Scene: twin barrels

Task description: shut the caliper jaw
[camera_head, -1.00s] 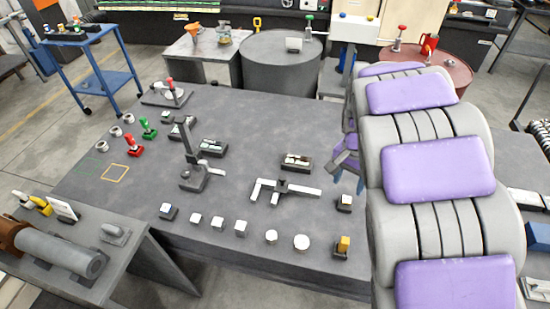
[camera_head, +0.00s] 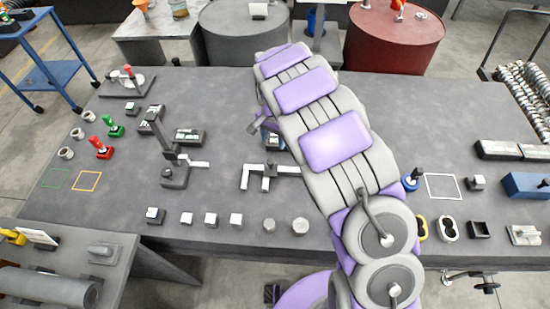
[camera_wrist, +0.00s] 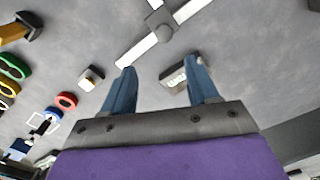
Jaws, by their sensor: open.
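The caliper (camera_head: 290,169) lies on the dark table, left of my arm in the head view. It has a pale bar with a fixed jaw at its left end and a dark slider (camera_head: 267,172) partway along. A gap shows between the fixed jaw and the slider. In the wrist view the bar (camera_wrist: 134,51) runs diagonally at the top, with the grey slider (camera_wrist: 160,24) on it. My gripper (camera_wrist: 162,78) has two blue fingers, spread apart with nothing held. The caliper lies beyond the fingertips, apart from them. In the head view my arm partly hides the gripper.
A dark tray with a pale block (camera_wrist: 176,77) shows between the fingers in the wrist view. Several small blocks and discs (camera_head: 236,220) line the table's front. A gauge stand (camera_head: 172,165) rises left of the caliper. Two barrels (camera_head: 395,40) stand behind the table.

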